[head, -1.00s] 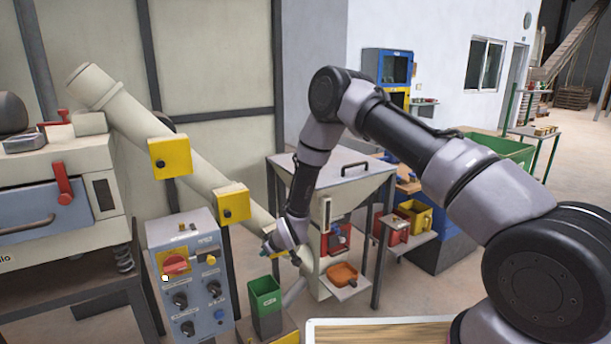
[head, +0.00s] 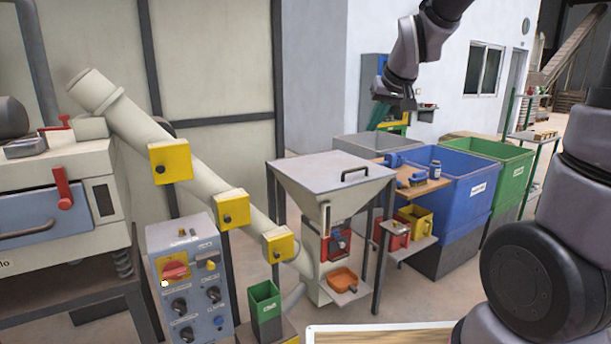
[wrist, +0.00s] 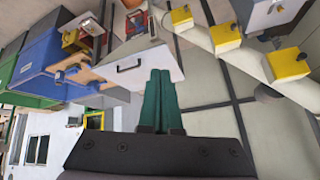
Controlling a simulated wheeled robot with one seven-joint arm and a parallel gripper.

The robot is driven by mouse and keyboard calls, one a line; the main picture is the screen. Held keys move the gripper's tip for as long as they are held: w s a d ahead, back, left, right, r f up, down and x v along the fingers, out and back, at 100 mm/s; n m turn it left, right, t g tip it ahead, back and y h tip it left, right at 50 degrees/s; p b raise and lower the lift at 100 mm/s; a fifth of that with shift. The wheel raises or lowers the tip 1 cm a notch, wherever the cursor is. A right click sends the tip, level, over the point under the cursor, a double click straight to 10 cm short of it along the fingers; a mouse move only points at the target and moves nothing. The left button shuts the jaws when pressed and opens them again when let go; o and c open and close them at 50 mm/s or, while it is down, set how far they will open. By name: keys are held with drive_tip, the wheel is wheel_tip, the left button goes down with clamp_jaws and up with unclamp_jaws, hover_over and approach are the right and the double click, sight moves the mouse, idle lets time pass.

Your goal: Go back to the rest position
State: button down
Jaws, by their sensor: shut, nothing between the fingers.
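My gripper (head: 402,103) hangs high in the upper right of the head view, in front of the white wall and above the bins. The hopper lid also shows in the wrist view (wrist: 140,70), behind the fingertips.
A control panel (head: 190,280) with knobs stands at lower left, beside a green box (head: 265,302). A sloping tube with yellow boxes (head: 170,161) runs to the hopper. Blue (head: 470,190) and green (head: 513,165) bins stand right. The air around my gripper looks clear.

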drive_tip(key=s+d+r+m, duration=0.2)
drive_tip(key=s+d, duration=0.2)
drive_tip(key=s, duration=0.6)
drive_tip(key=s+d+r+m, duration=0.2)
drive_tip(key=s+d+r, duration=0.1)
drive_tip(key=s, duration=0.7)
drive_tip(key=shift+s+d+r+m, duration=0.15)
drive_tip(key=shift+s+d+m, duration=0.25)
drive_tip(key=shift+d, duration=0.1)
